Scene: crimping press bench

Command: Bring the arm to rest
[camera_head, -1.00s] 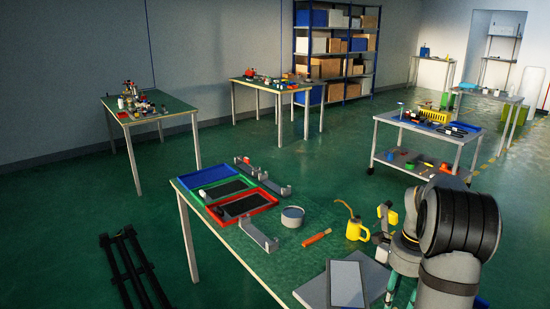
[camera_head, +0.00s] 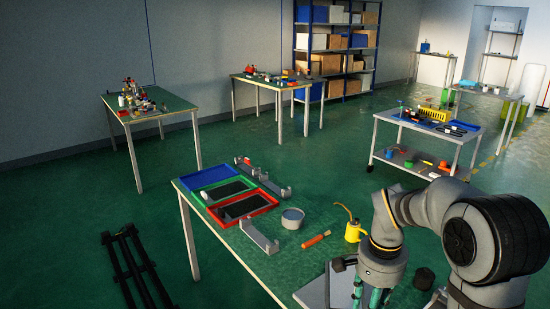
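My arm comes in from the right edge, its dark ribbed joint large in front. Its wrist bends down over the near right part of the green bench (camera_head: 330,232). My gripper (camera_head: 368,296) shows only in part below the wrist, with teal pieces at the bottom edge. Its fingertips are not visible, so I cannot tell whether it is open or holds anything. A grey plate (camera_head: 312,293) lies beside it on the bench, partly hidden by the arm.
On the bench are a blue tray (camera_head: 207,176), a red-rimmed tray (camera_head: 271,202), a grey tin (camera_head: 292,218), an orange-handled tool (camera_head: 314,240), a yellow oil can (camera_head: 352,232) and a black cylinder (camera_head: 424,278). A trolley (camera_head: 468,137) stands behind the arm.

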